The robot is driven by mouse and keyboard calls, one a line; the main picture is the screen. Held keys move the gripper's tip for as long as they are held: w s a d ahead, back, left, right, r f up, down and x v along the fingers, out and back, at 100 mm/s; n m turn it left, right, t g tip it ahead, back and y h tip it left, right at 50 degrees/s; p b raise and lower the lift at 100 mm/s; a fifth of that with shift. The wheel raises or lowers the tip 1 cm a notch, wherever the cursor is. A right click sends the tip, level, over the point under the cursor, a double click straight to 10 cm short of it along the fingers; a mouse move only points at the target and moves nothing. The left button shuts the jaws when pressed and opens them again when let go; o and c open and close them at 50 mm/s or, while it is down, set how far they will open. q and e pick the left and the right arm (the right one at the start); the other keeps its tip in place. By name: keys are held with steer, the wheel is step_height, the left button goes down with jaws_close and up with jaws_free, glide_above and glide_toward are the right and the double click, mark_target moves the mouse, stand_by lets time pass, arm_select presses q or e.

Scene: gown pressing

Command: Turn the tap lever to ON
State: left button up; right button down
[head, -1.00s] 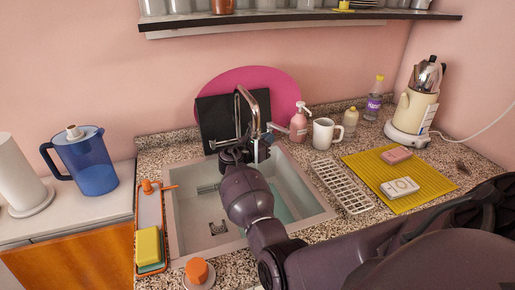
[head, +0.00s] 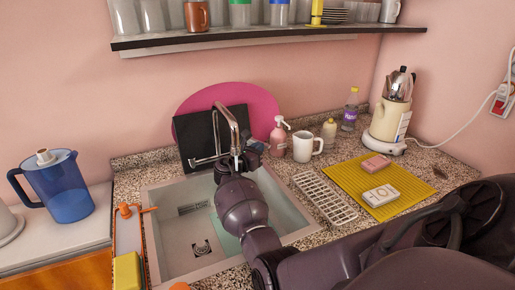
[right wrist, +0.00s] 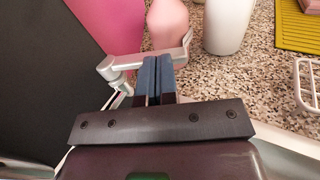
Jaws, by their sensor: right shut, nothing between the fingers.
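The silver tap (head: 232,118) arches over the back of the sink (head: 160,200). In the right wrist view its metal body (right wrist: 117,68) is just left of my fingers, and a silver lever (right wrist: 187,46) extends right behind the fingertips. I cannot tell whether the fingers touch it. My right gripper (right wrist: 158,62) is shut and empty, its blue fingertips together. In the head view the right gripper (head: 243,158) is beside the tap, and my wrist hides much of it and the tap base. My left gripper is not in view.
A pink soap bottle (head: 278,138) and a white mug (head: 305,146) stand close right of the tap. A black board (head: 195,135) and a pink round tray (head: 262,105) lean behind it. A white rack (head: 325,197) and yellow mat (head: 350,175) lie to the right.

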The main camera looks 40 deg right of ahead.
steer(key=n+t+p, duration=0.1)
steer(key=d+t+p, duration=0.1)
steer(key=n+t+y+p, duration=0.1)
steer(key=t, duration=0.1)
steer(key=shift+s+d+r+n, duration=0.15)
steer(key=shift+s+d+n, duration=0.1)
steer(key=shift+d+n, duration=0.05)
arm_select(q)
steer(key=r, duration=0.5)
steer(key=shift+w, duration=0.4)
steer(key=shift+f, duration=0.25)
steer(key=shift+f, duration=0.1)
